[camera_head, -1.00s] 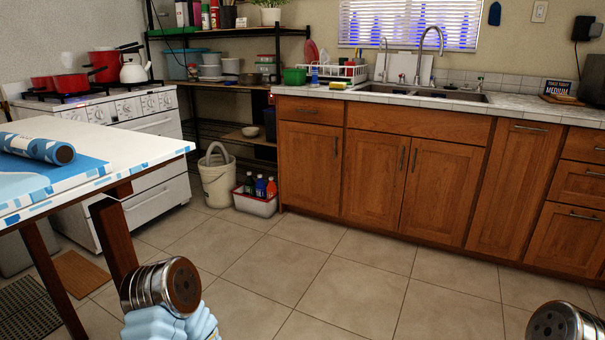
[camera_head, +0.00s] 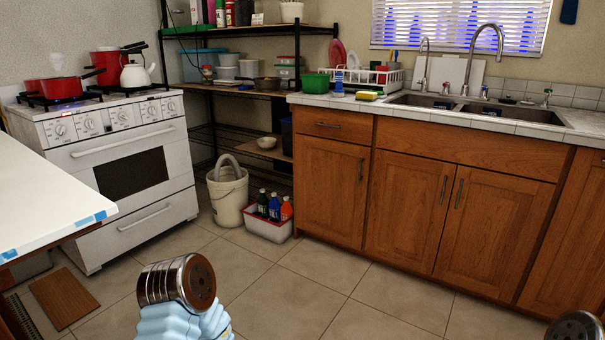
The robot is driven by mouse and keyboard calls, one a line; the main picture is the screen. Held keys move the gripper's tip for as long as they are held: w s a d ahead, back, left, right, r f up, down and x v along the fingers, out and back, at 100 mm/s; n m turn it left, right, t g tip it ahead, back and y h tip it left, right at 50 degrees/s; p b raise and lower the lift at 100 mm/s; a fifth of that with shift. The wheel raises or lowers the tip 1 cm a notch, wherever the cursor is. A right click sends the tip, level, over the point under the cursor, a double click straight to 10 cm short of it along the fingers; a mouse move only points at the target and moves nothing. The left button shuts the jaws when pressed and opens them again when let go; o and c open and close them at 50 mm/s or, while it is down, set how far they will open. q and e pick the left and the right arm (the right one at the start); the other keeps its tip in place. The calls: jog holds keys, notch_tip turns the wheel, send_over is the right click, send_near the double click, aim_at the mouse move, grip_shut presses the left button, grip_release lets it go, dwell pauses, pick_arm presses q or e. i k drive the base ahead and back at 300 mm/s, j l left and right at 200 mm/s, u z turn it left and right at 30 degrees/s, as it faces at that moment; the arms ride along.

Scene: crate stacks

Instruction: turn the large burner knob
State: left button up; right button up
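The white stove (camera_head: 125,205) stands at the left against the wall, its front facing into the room. A row of several round knobs (camera_head: 123,116) runs along its front panel below the cooktop. I cannot tell by size which one is the large burner knob. Red pots (camera_head: 62,88) and a white kettle (camera_head: 136,75) stand on the burners. The stove is a good way off, and no gripper is near the knobs. Parts of my arms show at the bottom edge, but neither gripper is visible.
A white table (camera_head: 45,205) juts in from the left, in front of part of the stove. A brown mat (camera_head: 63,298) lies on the floor near it. A white bucket (camera_head: 228,195) and a bottle crate (camera_head: 268,227) stand right of the stove. The tiled floor ahead is clear.

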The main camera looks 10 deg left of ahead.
aim_at(62, 130)
jog(key=i+u, duration=0.35)
jog(key=u, duration=0.15)
jog(key=i+l+u, duration=0.1)
jog(key=i+u, duration=0.2)
jog(key=u, duration=0.15)
jog(key=i+l+u, duration=0.2)
jog(key=u, duration=0.3)
jog(key=i+l+u, duration=0.3)
jog(key=u, duration=0.15)
jog(key=i+l+u, duration=0.45)
